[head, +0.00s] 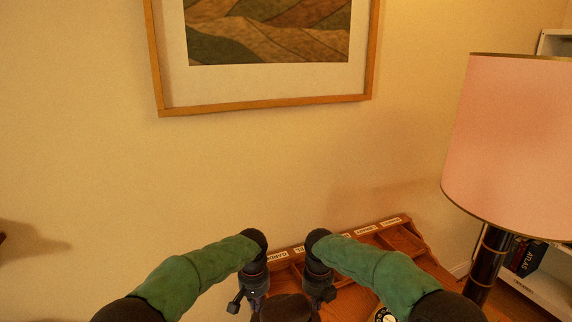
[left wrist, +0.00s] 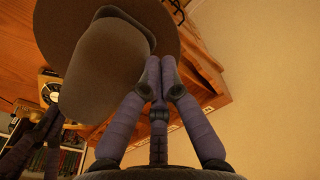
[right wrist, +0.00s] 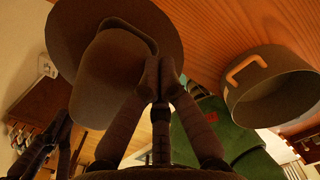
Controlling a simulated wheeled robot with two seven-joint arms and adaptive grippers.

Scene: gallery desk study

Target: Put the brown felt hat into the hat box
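The brown felt hat (left wrist: 105,60) fills the upper left of the left wrist view, with its crown and wide brim showing. It also shows in the right wrist view (right wrist: 120,60) and, partly cut off, at the bottom of the head view (head: 285,309). My left gripper (left wrist: 158,72) has its fingers together at the brim and appears shut on it. My right gripper (right wrist: 160,72) appears shut on the brim at the other side. The hat box (right wrist: 234,97), round and dark with an orange handle, stands open in the right wrist view, apart from the hat.
A wooden desk organizer (head: 405,238) with labelled compartments lies beyond my arms, against the wall. A pink-shaded lamp (head: 510,140) stands at right. A framed picture (head: 265,105) hangs above. A rotary dial phone (head: 385,316) is partly hidden by my right arm.

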